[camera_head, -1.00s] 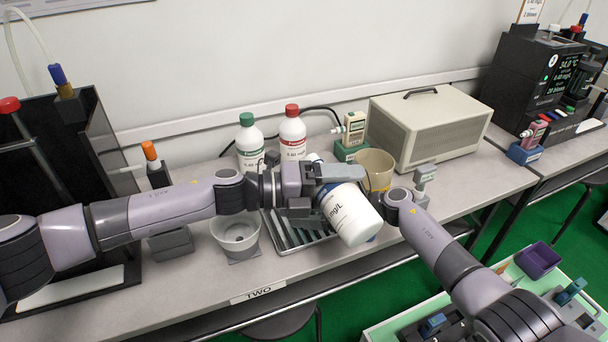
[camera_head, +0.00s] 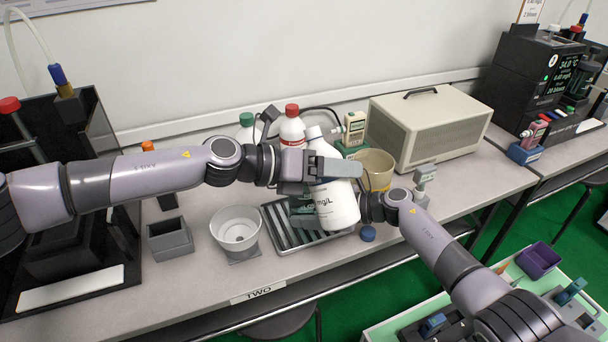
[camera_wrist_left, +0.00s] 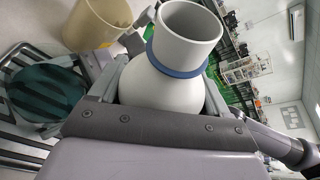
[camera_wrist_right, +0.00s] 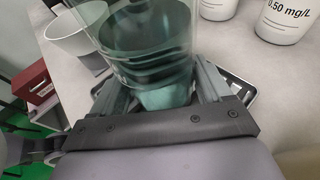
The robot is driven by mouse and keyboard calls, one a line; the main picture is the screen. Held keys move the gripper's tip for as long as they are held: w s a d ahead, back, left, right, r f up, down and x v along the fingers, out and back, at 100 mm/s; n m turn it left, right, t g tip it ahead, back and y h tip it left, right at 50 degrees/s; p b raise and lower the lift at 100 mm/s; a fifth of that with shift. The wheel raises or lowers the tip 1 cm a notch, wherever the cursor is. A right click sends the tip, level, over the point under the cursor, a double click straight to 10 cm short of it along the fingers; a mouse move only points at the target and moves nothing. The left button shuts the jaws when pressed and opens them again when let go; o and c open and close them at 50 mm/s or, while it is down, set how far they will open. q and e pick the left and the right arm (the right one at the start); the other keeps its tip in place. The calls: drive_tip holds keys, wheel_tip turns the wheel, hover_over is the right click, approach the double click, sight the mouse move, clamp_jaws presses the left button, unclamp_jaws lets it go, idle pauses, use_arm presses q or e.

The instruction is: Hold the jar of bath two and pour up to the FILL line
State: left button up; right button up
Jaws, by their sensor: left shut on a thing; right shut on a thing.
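My left gripper (camera_head: 330,168) is shut on a white bottle (camera_head: 338,207), whose label shows "mg/L". The bottle is slightly tilted, its top leaning left. In the left wrist view its open mouth (camera_wrist_left: 188,32) has a blue ring below it. My right gripper (camera_head: 368,206) is shut on a teal-tinted glass jar (camera_wrist_right: 150,45). In the head view the jar (camera_head: 302,205) is partly hidden behind the bottle, over a ribbed tray (camera_head: 276,229). The bottle mouth is apart from the jar. I cannot read a FILL line or tell the liquid level. A "TWO" label (camera_head: 258,292) is on the bench edge.
A blue cap (camera_head: 368,233) lies beside the tray. A grey-white cup (camera_head: 236,229) stands left, a beige beaker (camera_head: 377,168) right. A red-capped bottle (camera_head: 292,128) and green-capped bottle (camera_head: 246,128) stand behind. A beige box (camera_head: 430,128) limits the back right.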

sight(311, 140)
use_arm(q)
drive_tip(key=w+r+m, duration=0.1)
drive_tip(key=a+r+m+t+y, duration=0.1)
drive_tip(key=w+r+m+t, duration=0.1)
drive_tip(key=r+m, duration=0.1)
drive_tip(key=shift+w+a+r+y, duration=0.1)
drive_tip(key=shift+w+a+y, duration=0.1)
drive_tip(key=shift+w+y, duration=0.15)
drive_tip(key=shift+s+r, duration=0.1)
drive_tip(key=shift+r, duration=2.35)
use_arm(e)
drive_tip(key=shift+f, duration=0.1)
drive_tip(key=o, duration=0.8)
drive_tip(key=shift+c, duration=0.2)
drive_tip(key=v, duration=1.1)
drive_tip(key=shift+a, duration=0.1)
drive_tip(key=shift+s+d, duration=0.25)
drive_tip(key=shift+d, duration=0.3)
